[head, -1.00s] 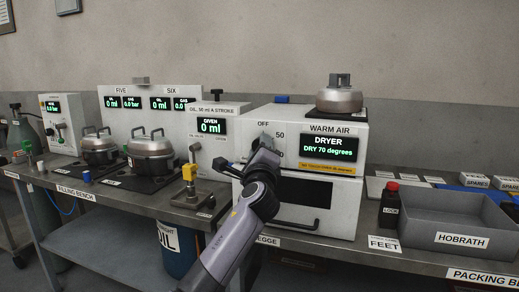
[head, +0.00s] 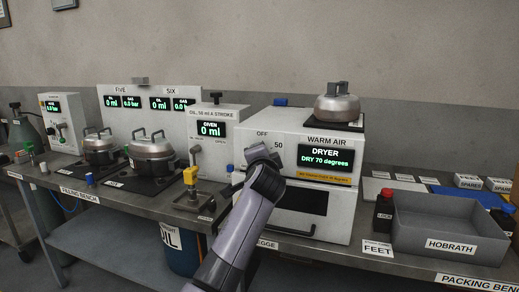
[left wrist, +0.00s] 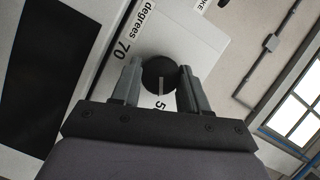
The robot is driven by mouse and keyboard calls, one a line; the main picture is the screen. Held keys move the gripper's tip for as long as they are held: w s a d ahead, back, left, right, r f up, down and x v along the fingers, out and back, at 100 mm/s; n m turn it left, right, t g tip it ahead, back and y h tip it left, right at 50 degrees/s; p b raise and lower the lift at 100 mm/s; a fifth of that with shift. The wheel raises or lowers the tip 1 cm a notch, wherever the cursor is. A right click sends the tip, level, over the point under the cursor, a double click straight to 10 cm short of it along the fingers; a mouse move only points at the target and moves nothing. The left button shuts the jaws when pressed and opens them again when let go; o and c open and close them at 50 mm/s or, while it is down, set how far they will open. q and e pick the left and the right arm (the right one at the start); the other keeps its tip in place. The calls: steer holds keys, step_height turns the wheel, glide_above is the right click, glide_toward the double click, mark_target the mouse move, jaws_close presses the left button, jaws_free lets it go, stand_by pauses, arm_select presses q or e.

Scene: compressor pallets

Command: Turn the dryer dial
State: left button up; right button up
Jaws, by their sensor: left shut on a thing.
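The dryer (head: 268,168) is a white box with an oven-like door. Its screen (head: 326,155) reads "DRYER, DRY 70 degrees". In the left wrist view the round black dial (left wrist: 157,72) sits between the fingers of my left gripper (left wrist: 157,80), which is shut on it. A pale line on the dial lies toward a partly hidden label starting with 5; "70 degrees" shows to its left. In the head view my left gripper (head: 258,152) is at the dryer's front, below the "OFF" and "50" marks, and hides the dial. My right gripper is not in view.
A metal pot (head: 337,108) stands on top of the dryer. The oil stroke unit (head: 211,128), with a yellow-topped fitting (head: 191,175) before it, is close to the left. A grey bin (head: 447,228) and a black bottle (head: 384,210) stand to the right.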

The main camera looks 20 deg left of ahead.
arm_select(q)
steer(key=shift+a+r+n+g+h+p, duration=0.1)
steer(key=shift+n+g+h+p, duration=0.25)
steer(key=shift+n+h+p, duration=0.85)
steer(key=shift+a+r+n+g+h+p, duration=0.1)
steer(key=shift+n+g+h+p, duration=0.25)
steer(key=shift+n+p, duration=0.9)
steer(key=shift+n+g+h+p, duration=0.3)
steer(key=shift+n+h+p, duration=0.45)
steer(key=shift+n, duration=1.1)
steer(key=o, duration=1)
steer(key=shift+o, duration=0.2)
steer(key=b+v, duration=0.1)
steer(key=v, duration=0.6)
